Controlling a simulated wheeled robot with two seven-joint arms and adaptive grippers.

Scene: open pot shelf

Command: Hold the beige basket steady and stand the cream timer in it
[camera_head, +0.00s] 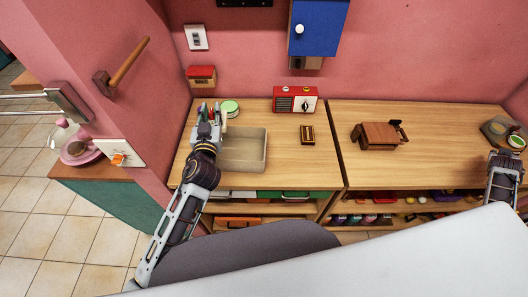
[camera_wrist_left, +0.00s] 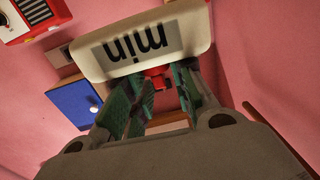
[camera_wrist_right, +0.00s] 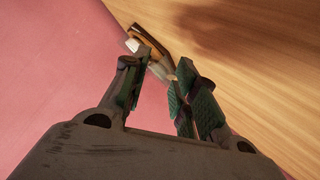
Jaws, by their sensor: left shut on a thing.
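The beige basket (camera_head: 250,143), an open rectangular box, stands on the left counter. It looks empty. My left gripper (camera_head: 209,118) is above the basket's back left corner, shut on the cream timer. In the left wrist view the timer (camera_wrist_left: 140,42) spans the fingertips, with upside-down "min" lettering on its face. In the head view it is small and hard to make out. My right gripper (camera_wrist_right: 165,70) is open and empty, with a clear gap between its fingers. Its arm is at the far right of the head view, well away from the basket.
A green-lidded container (camera_head: 230,107) stands behind the basket. A red radio (camera_head: 296,100) and a small dark brown box (camera_head: 307,134) are to its right. A brown wooden object (camera_head: 377,135) lies on the right counter. Counter between basket and small box is clear.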

